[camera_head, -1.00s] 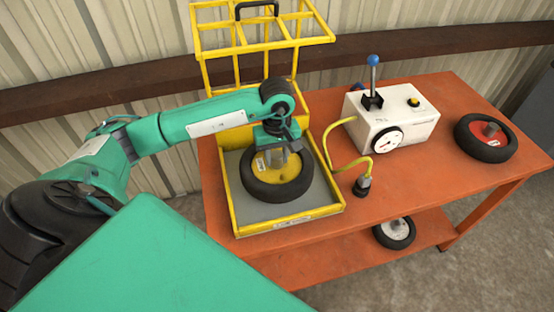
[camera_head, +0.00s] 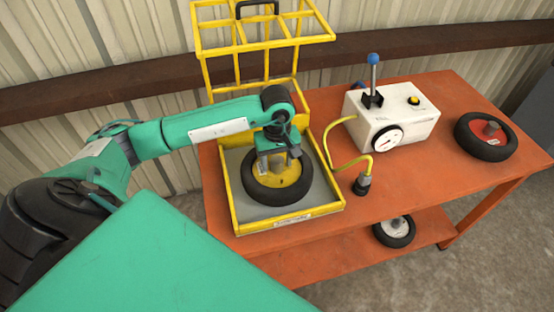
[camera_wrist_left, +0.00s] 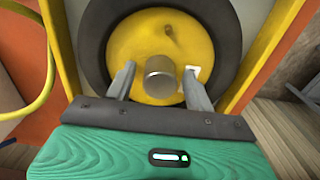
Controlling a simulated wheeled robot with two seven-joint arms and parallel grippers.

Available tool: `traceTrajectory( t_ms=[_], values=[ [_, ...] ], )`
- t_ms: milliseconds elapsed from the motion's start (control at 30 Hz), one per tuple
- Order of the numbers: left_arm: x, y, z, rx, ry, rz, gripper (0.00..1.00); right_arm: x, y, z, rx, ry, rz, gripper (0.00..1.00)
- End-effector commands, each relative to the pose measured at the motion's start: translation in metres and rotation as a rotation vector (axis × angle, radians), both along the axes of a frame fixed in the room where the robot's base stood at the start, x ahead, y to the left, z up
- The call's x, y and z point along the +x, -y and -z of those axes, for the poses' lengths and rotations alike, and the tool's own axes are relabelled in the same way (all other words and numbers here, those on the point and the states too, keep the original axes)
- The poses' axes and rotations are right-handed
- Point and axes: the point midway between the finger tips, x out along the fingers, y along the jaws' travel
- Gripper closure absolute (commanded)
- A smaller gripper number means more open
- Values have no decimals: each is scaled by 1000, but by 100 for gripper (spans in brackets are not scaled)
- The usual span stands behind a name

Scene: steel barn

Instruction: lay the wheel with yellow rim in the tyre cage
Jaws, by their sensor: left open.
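The wheel with yellow rim (camera_head: 262,192) lies flat on the grey floor of the tyre cage (camera_head: 236,214), inside its yellow edges. The cage's barred lid (camera_head: 237,50) stands open at the back. My left gripper (camera_head: 279,166) is over the middle of the wheel, fingers pointing down. In the left wrist view the fingers of my left gripper (camera_wrist_left: 158,85) are spread to both sides of the grey hub stub (camera_wrist_left: 160,75), apart from it. The yellow rim (camera_wrist_left: 138,42) and black tyre (camera_wrist_left: 226,40) fill the view behind. My right gripper is not in view.
A white box (camera_head: 392,119) with a blue-knobbed lever and gauge stands right of the cage on the orange table (camera_head: 390,185). A yellow hose (camera_head: 345,160) ends in a dark fitting. A red-rimmed wheel (camera_head: 487,136) lies far right; a white-rimmed wheel (camera_head: 395,231) is on the lower shelf.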

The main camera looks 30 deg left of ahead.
Motion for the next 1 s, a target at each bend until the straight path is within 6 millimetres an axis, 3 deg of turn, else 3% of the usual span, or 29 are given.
traceTrajectory(
  t_ms=[100, 267, 533, 700, 1000],
  values=[
    [0, 0, -5, 0, 0, 0, 46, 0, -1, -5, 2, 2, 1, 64],
    [1, -1, -27, 1, 6, 0, 46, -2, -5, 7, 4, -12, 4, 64],
    [1, 0, -83, 0, 6, 0, 46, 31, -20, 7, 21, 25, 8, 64],
    [1, 0, -108, 0, 4, 0, 46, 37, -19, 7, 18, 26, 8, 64],
    [0, 0, -123, 0, 0, 0, 46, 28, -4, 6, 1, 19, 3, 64]
  ],
)
